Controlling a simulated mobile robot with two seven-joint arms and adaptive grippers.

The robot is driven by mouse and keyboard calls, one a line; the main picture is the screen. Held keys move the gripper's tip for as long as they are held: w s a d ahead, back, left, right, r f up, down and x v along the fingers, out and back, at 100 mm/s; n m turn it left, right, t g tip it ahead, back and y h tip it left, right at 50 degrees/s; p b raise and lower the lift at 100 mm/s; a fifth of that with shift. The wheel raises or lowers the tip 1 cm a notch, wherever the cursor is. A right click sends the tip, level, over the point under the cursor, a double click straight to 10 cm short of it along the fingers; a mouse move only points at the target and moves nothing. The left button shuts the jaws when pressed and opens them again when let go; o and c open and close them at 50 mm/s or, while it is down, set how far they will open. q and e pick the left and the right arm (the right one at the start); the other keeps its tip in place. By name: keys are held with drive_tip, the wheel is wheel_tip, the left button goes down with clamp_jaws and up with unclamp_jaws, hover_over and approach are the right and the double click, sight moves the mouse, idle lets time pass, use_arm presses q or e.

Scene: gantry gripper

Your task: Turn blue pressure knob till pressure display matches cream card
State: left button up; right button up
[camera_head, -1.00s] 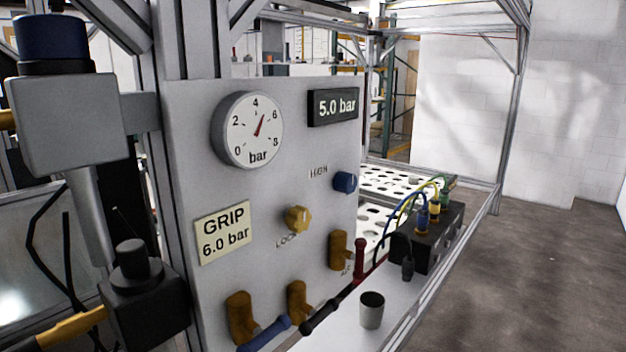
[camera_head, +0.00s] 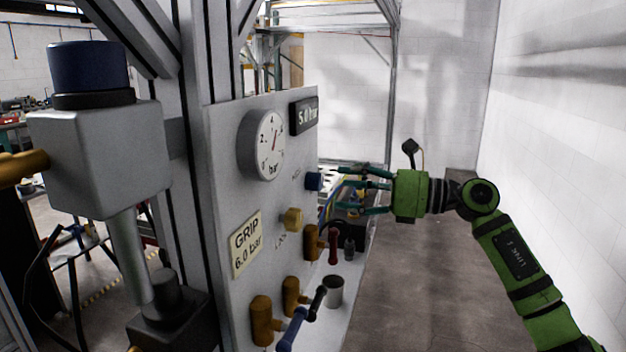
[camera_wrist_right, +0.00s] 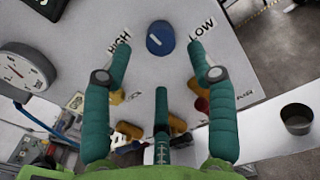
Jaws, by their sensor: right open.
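A small blue knob (camera_head: 313,181) sits on the grey panel (camera_head: 225,160). In the right wrist view the blue knob (camera_wrist_right: 160,38) has a white mark and lies between the printed words HIGH and LOW. The dark pressure display (camera_head: 304,115) reads 5.0 bar, seen at a slant. The cream card (camera_head: 246,244) reads GRIP 6.0 bar. My right gripper (camera_head: 346,188) has green fingers, open and pointing at the blue knob from the right. Its fingers (camera_wrist_right: 160,62) are spread with the knob beyond their tips, apparently not touching. My left gripper is not in view.
A round gauge (camera_head: 264,144), a yellow knob (camera_head: 292,218) and several brown valves (camera_head: 261,318) are on the panel. A grey cup (camera_head: 333,291) stands on the ledge beside it. A regulator with a large dark blue cap (camera_head: 90,66) is at the left. Open floor lies right.

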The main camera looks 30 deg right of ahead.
sight(321, 184)
drive_tip(key=p+x, duration=0.2)
drive_tip(key=x, duration=0.2)
drive_tip(key=shift+w+a+r, duration=0.15)
drive_tip(key=shift+w, duration=0.15)
drive_tip(key=shift+w+a, duration=0.15)
drive_tip(key=shift+a, duration=0.05)
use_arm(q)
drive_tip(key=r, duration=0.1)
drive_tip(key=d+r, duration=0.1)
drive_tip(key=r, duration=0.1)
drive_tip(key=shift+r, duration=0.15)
use_arm(e)
drive_tip(key=shift+d+f, duration=0.1)
drive_tip(key=shift+f, duration=0.1)
drive_tip(key=c, duration=1.1)
